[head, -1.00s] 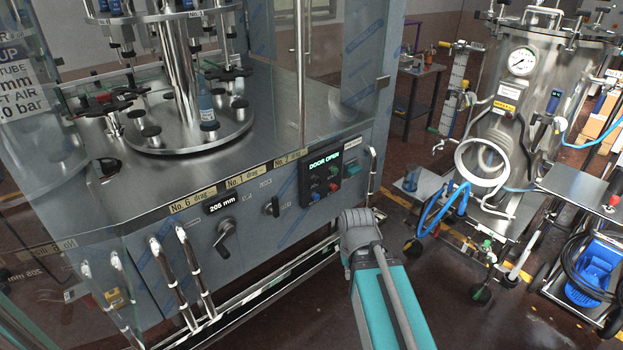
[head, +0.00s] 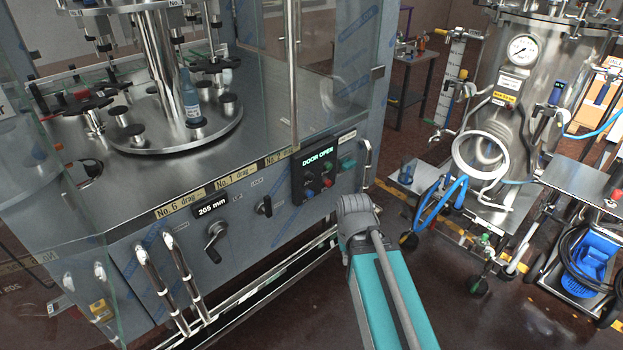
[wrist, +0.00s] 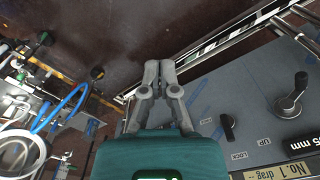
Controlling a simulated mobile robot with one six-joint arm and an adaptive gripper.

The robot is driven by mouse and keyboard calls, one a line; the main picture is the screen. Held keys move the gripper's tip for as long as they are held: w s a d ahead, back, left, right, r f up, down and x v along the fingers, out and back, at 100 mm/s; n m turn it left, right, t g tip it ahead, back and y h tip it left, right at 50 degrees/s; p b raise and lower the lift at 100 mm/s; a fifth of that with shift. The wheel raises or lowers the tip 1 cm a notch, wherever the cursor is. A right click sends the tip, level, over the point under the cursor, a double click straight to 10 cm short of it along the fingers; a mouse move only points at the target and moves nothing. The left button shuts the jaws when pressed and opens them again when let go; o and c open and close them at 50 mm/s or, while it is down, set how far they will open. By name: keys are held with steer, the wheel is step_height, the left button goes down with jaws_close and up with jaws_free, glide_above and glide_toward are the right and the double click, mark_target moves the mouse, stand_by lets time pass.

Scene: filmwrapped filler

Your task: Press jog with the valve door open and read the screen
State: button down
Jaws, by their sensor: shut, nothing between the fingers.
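The filler's control panel (head: 317,178) is on the machine's front face, with a lit screen (head: 318,157) that reads "DOOR OPEN". Several small coloured buttons (head: 325,181) sit below the screen; their labels are too small to read. The clear door panels (head: 262,75) enclose the bottle turntable; which one is the valve door I cannot tell. My arm reaches up from the bottom of the head view, just right of and below the panel. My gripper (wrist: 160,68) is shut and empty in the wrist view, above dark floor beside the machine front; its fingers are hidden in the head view.
A crank (head: 215,241) and a rotary switch (head: 264,206) stick out left of the panel. Chrome handles (head: 160,275) and a low rail (head: 265,285) run along the front. A steel tank (head: 520,130) with hoses stands right, beside a cart (head: 585,195). Open floor lies between.

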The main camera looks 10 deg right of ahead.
steer(key=shift+d+f, duration=0.1)
steer(key=m+t+y+b, duration=0.4)
steer(key=m+t+b, duration=1.15)
steer(key=b, duration=0.75)
glide_toward(310, 177)
steer(key=s+a, duration=0.3)
steer(key=s, duration=0.4)
steer(key=w+d+f+m+t+h+b, duration=0.2)
steer(key=w+d+m+h+b, duration=0.4)
steer(key=m, duration=0.7)
steer(key=shift+w+d+f+t+h+b, duration=0.35)
steer(key=shift+d+t+h+b, duration=0.25)
steer(key=shift+d+b, duration=0.45)
steer(key=shift+a, duration=0.1)
steer(key=w+a, duration=0.5)
steer(key=w, duration=0.2)
